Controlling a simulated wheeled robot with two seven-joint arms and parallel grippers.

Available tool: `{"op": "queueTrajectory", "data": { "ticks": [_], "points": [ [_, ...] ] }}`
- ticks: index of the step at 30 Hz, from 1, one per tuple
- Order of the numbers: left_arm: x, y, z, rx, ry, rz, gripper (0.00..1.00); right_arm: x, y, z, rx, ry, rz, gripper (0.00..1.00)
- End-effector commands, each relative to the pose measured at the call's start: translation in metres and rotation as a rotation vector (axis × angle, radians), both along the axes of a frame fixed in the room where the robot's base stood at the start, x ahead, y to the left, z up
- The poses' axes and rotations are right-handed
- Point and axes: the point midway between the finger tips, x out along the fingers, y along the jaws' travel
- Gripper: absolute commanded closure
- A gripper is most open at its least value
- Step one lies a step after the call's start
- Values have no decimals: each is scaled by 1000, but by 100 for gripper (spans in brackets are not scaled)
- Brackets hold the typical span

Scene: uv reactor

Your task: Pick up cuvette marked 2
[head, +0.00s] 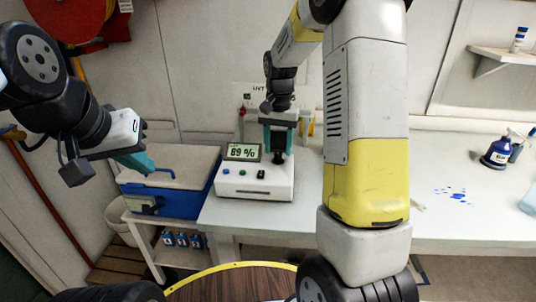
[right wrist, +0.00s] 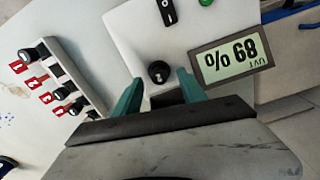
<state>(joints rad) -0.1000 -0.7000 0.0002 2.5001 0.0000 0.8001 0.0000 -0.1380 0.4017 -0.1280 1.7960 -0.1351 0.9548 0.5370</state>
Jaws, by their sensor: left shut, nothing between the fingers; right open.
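A white reactor box (head: 252,183) stands on the bench, its display (head: 243,152) reading 89 %. In the right wrist view a round black cap (right wrist: 159,71) sits on the reactor top; its pale mark looks like a 2, but is too small to be sure. My right gripper (right wrist: 160,90) is open, with a teal finger on either side just short of this cap. In the head view my right gripper (head: 278,146) points down over the reactor. My left gripper (head: 143,163) is shut and empty, above the blue cooler at left.
A white rack (right wrist: 60,78) with several black-capped items and red tags stands beside the reactor. A blue cooler (head: 180,202) is left of it, with small blue numbered blocks (head: 182,239) on a lower shelf.

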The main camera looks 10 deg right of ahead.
Motion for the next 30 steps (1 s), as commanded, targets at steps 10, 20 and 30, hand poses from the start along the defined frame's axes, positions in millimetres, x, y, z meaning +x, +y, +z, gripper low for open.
{"op": "queueTrajectory", "data": {
  "ticks": [10, 20, 30],
  "points": [
    [0, 0, 0, 0, 0, 0, 100, 0, 0, -18, 0, -1, 0, 51],
    [0, 0, 0, 0, 0, 0, 100, 0, 0, -18, 0, -1, 0, 100],
    [0, 0, 0, 0, 0, 0, 100, 0, 0, -14, 0, -1, 1, 100]
  ]
}}
